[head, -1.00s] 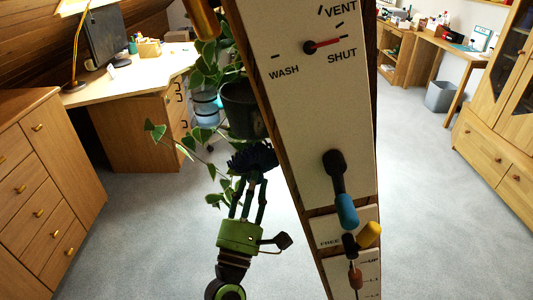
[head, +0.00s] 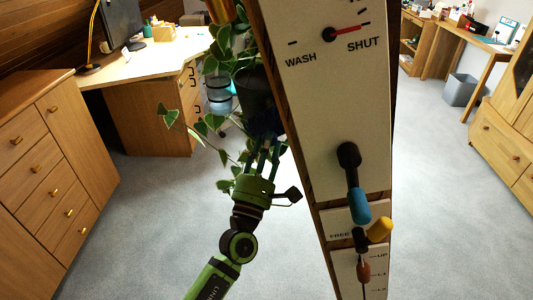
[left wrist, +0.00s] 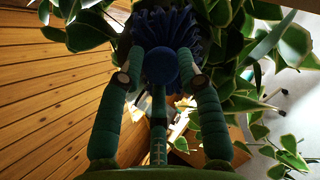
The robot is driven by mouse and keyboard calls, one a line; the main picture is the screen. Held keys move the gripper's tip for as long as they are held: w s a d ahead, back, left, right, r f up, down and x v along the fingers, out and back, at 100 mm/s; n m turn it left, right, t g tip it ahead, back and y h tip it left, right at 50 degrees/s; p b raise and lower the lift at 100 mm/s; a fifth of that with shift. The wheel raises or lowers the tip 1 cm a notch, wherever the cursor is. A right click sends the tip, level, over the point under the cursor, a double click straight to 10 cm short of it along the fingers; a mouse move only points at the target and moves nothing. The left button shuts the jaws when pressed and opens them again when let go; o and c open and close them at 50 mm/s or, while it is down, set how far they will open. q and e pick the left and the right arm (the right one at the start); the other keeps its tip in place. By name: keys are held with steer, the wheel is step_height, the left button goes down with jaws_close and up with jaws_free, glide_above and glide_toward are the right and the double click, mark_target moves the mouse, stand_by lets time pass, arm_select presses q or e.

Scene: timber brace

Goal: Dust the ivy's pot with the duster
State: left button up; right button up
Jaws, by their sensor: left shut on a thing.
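The ivy's pot (head: 254,88) is dark and hangs behind the timber brace's left edge in the head view. Green and cream ivy leaves (head: 216,123) trail around and below it. My left gripper (head: 263,150) is below the pot, shut on the duster (head: 266,121). The duster's dark blue head overlaps the pot's lower part; I cannot tell whether they touch. In the left wrist view the duster (left wrist: 158,28) stands beyond my left gripper's fingers (left wrist: 161,78), its round blue end between them, with leaves around it. The pot is hard to make out there. My right gripper is out of view.
A white panel (head: 318,110) on the timber brace, with a red pointer (head: 345,33), a blue-tipped lever (head: 356,195) and a yellow knob (head: 380,229), stands close right of my left gripper. Drawers (head: 50,160) and a desk (head: 135,70) are left. Grey carpet is clear.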

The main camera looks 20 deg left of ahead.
mark_target(265, 136)
arm_select(q)
steer(key=shift+w, duration=0.1)
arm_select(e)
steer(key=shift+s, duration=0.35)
arm_select(q)
steer(key=shift+w+a+r, duration=0.2)
steer(key=shift+w+a, duration=0.05)
steer(key=shift+w, duration=0.5)
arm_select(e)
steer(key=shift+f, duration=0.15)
arm_select(q)
steer(key=shift+r, duration=0.1)
steer(key=shift+s+r+p, duration=0.2)
steer(key=shift+r+p, duration=0.75)
steer(key=shift+s+a+r+p, duration=0.1)
steer(key=shift+s+r+p, duration=0.15)
steer(key=shift+r+p, duration=0.55)
steer(key=f+b, duration=0.2)
steer(key=b, duration=0.1)
steer(key=shift+w+d+f, duration=0.1)
steer(key=shift+d+f, duration=0.1)
steer(key=shift+f, duration=0.2)
steer(key=shift+w+f+b, duration=0.15)
steer(key=shift+f+b, duration=0.2)
steer(key=shift+b, duration=0.1)
steer(key=shift+w+f, duration=0.15)
steer(key=shift+w, duration=0.05)
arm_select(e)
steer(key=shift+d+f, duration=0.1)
